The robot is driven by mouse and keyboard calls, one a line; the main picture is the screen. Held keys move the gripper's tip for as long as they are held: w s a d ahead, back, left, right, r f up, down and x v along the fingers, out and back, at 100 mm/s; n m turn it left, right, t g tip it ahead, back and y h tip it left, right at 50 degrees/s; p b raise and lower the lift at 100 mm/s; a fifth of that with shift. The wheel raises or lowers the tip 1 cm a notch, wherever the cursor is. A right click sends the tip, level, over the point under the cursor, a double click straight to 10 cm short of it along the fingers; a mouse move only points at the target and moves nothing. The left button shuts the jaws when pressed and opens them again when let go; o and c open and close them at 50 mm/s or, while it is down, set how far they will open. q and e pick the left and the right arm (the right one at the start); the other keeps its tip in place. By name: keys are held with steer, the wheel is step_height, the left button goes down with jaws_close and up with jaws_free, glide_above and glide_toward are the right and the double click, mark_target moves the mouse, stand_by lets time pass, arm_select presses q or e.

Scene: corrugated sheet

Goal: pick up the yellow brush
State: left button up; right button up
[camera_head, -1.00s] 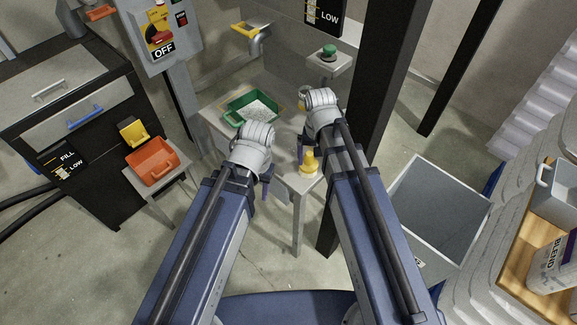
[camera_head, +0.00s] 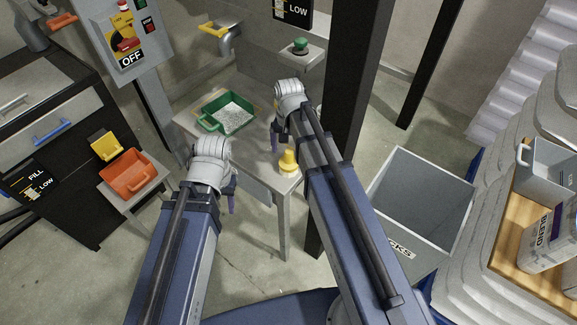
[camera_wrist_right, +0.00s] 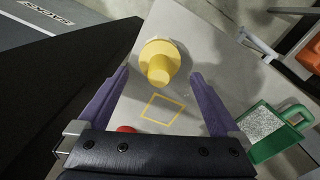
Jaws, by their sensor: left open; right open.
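The yellow brush (camera_head: 288,162) stands on the near right part of the small grey table (camera_head: 262,158), with its knob-like handle up. In the right wrist view the brush (camera_wrist_right: 160,62) shows between and beyond the two purple fingers of my right gripper (camera_wrist_right: 160,82), which is open and empty. In the head view my right gripper (camera_head: 275,140) is over the table, partly hidden by its own wrist. My left gripper (camera_head: 231,196) is open and empty near the table's front left edge, apart from the brush.
A green tray of pale granules (camera_head: 228,114) sits at the table's back left. A black post (camera_head: 350,110) rises close to my right arm. A grey bin (camera_head: 425,200) stands right of it. A yellow square outline (camera_wrist_right: 162,110) marks the tabletop.

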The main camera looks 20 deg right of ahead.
mark_target(289, 158)
steer(key=shift+f+b, duration=2.6)
steer(key=shift+b, duration=0.05)
steer(key=shift+r, duration=0.1)
steer(key=c, duration=1.4)
step_height(289, 158, up, 10)
steer(key=p, duration=1)
